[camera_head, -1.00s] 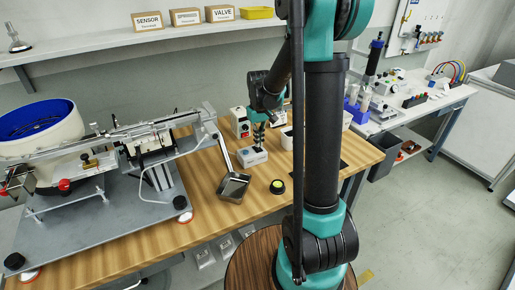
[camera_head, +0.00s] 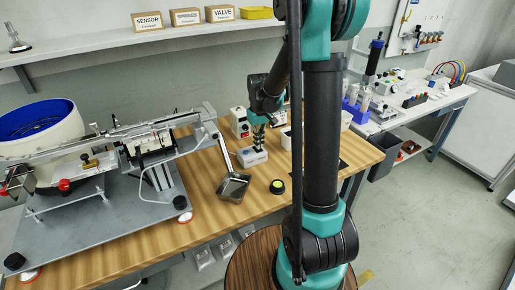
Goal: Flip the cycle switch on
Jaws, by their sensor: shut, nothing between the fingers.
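A small light-grey box (camera_head: 251,157) with a dark part on top sits on the wooden bench; it may carry the cycle switch, but the switch itself is too small to make out. A grey-white control unit (camera_head: 239,122) with a few coloured buttons stands just behind it. My gripper (camera_head: 259,144) points down right over the small box, its fingers shut and empty. The fingertips are at or just above the box top; I cannot tell whether they touch. The gripper hides part of the box.
A black round button (camera_head: 277,186) with a yellow-green top and a tilted dark metal tray (camera_head: 233,187) are in front. A feeder with a blue bowl (camera_head: 38,118) and rail fills the left. Pale bins (camera_head: 287,139) stand at right. The bench's front right is clear.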

